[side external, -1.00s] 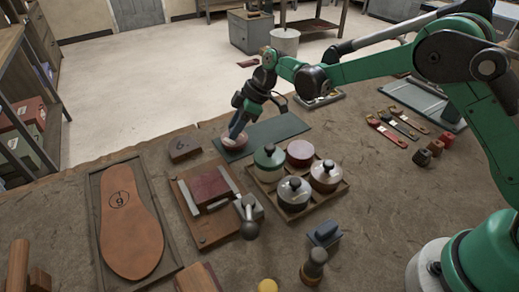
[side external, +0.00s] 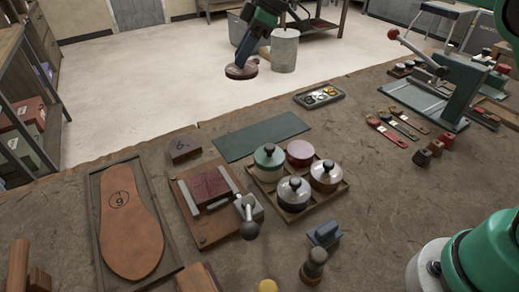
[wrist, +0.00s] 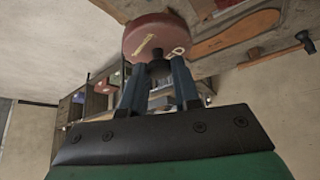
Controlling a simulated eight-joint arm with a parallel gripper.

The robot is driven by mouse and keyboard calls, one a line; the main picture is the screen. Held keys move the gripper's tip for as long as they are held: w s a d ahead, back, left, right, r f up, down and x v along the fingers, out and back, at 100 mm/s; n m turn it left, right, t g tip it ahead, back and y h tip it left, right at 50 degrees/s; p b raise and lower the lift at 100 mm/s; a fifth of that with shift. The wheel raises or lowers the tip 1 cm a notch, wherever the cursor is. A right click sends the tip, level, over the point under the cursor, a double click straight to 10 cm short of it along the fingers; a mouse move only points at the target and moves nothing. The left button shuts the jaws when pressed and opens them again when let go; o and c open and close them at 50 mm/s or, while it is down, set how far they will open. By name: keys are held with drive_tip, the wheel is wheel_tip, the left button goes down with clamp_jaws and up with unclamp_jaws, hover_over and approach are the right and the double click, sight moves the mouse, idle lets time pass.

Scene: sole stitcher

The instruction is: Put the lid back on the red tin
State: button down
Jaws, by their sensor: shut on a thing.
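The red lid (side external: 241,72) hangs high in the air in the side external view, beyond the far edge of the bench. My gripper (side external: 246,60) is above it and shut on it. In the wrist view the red lid (wrist: 155,36) shows as a round disc with pale lettering, and my gripper (wrist: 158,72) is closed on its dark knob. The red tin (side external: 300,151) stands without a lid at the back right of a wooden tray (side external: 343,190), well below and to the right of my gripper. Its inside cannot be made out.
The tray also holds a green tin (side external: 268,161) and two other tins (side external: 326,174) (side external: 292,193), all with knobbed lids. A bare green mat (side external: 255,140) lies behind them. A ball-ended lever (side external: 249,229) rises left of the tray. A small parts tray (side external: 319,96) lies at the back.

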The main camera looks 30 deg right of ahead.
drive_tip(key=s+d+f+m+t+h, duration=0.1)
drive_tip(key=s+d+f+m, duration=0.3)
drive_tip(key=s+d+f, duration=0.55)
drive_tip(key=shift+t, duration=0.3)
drive_tip(key=shift+s+a+f, duration=0.25)
drive_tip(key=shift+a+f, duration=0.1)
drive_tip(key=shift+f, duration=0.5)
drive_tip(key=shift+s+a+f, duration=0.25)
drive_tip(key=shift+a+f, duration=0.1)
drive_tip(key=shift+f, duration=0.55)
drive_tip(key=shift+s+a+f, duration=0.25)
drive_tip(key=shift+a+f, duration=0.1)
drive_tip(key=shift+f, duration=0.5)
drive_tip(key=shift+f, duration=0.2)
drive_tip(key=shift+c, duration=0.4)
unclamp_jaws()
wheel_tip(320, 180, up, 7)
idle(0.5)
drive_tip(key=shift+c, duration=0.2)
